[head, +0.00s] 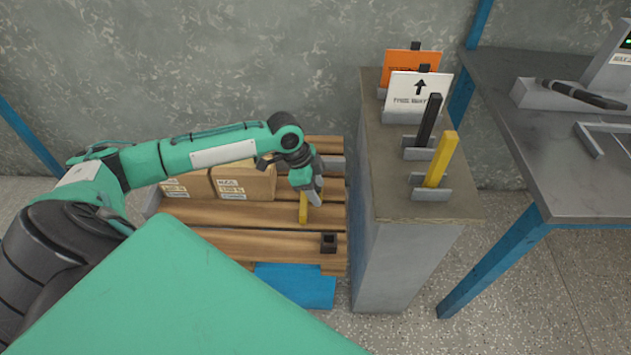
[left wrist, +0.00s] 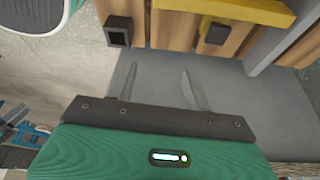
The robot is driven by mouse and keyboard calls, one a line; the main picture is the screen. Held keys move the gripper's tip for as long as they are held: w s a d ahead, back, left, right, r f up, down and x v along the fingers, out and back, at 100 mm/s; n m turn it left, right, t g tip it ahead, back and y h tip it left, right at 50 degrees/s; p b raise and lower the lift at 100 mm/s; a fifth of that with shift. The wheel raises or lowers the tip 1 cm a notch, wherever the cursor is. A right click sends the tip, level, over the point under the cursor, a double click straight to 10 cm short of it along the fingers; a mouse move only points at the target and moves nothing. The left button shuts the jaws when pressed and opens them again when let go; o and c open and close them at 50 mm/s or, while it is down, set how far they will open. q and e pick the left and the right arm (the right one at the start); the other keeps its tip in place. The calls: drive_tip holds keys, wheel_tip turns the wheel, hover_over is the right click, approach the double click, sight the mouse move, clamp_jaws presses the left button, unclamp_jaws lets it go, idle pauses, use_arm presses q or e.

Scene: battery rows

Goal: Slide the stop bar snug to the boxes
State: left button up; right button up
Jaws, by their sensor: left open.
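Cardboard boxes (head: 245,180) stand side by side on the slatted wooden deck (head: 210,212), partly hidden behind my left arm. A yellow bar (head: 303,208), which looks like the stop bar, shows on the deck to the right of the boxes, partly covered by my left gripper (head: 313,193). In the left wrist view the yellow bar (left wrist: 245,10) lies across the top, with a black knob-like part (left wrist: 215,32) at its near side. My left gripper (left wrist: 160,85) is open and empty, its fingertips apart from the bar. My right gripper is not in view.
A black square socket (head: 329,243) sits at the deck's front right. A tall grey cabinet (head: 385,265) closes off the right, with upright yellow (head: 442,155) and black (head: 428,118) bars and signs on top. A metal table (head: 545,130) stands farther right.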

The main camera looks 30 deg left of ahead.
use_arm(q)
drive_tip(key=n, duration=0.1)
approach(316, 186)
drive_tip(key=shift+t, duration=0.3)
drive_tip(key=x, duration=0.2)
drive_tip(key=b+x, duration=0.1)
drive_tip(key=x, duration=0.2)
drive_tip(key=b+x, duration=0.1)
drive_tip(key=x, duration=0.2)
drive_tip(key=shift+s+d+r, duration=0.1)
drive_tip(key=shift+d, duration=0.2)
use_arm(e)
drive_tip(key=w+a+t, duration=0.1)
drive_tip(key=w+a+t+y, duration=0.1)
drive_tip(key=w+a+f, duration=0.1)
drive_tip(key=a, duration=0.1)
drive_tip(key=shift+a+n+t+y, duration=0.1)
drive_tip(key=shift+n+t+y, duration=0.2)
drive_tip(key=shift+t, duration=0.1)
use_arm(q)
clamp_jaws()
